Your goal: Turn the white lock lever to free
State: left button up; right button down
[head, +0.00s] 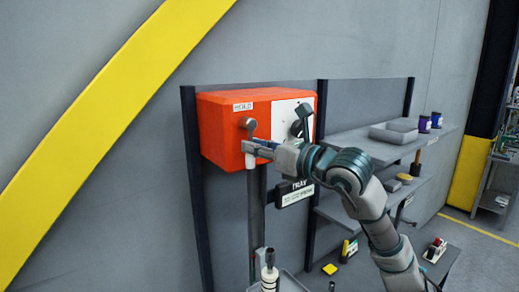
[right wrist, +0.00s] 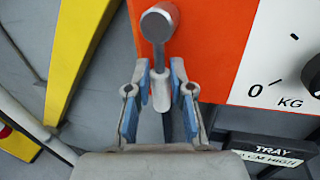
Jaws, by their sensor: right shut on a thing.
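The lock lever has a round grey pivot (head: 248,124) on the front of the orange box (head: 222,135). Its white handle (right wrist: 161,92) hangs straight down from the pivot in the right wrist view. The handle's lower end also shows just below the gripper in the head view (head: 250,162). My right gripper (head: 250,149) reaches in from the right and is shut on the lever's white handle. Its blue-padded fingers (right wrist: 161,98) stand on either side of the handle. My left gripper is not in view.
A white dial panel (head: 283,116) with a black pointer is on the box's right. A TRAY sign (head: 292,194) hangs below. Shelves (head: 375,147) with a grey bin (head: 393,132) stand to the right. A bottle-like object (head: 269,273) stands in a low tray (head: 292,284).

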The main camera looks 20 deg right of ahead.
jog(key=m+b, duration=0.2)
jog(key=a+m+t+b, duration=0.1)
jog(key=m+b, duration=0.2)
jog(key=s+a+m+t+b, duration=0.1)
jog(key=m+b, duration=0.1)
jog(key=b, duration=0.1)
jog(key=shift+a+r+m, duration=0.25)
jog(key=shift+r+m, duration=0.15)
jog(key=m+b, duration=0.2)
jog(key=shift+a+r+m+t+h, duration=0.3)
jog(key=shift+a+r+m+t, duration=0.05)
jog(key=shift+r+m+t, duration=0.05)
jog(key=shift+s+a+r+m, duration=0.1)
jog(key=shift+r+m, duration=0.05)
jog(key=shift+m, duration=0.25)
jog(key=shift+r+m+b, duration=0.15)
jog(key=shift+m+b, duration=0.15)
jog(key=shift+b, duration=0.05)
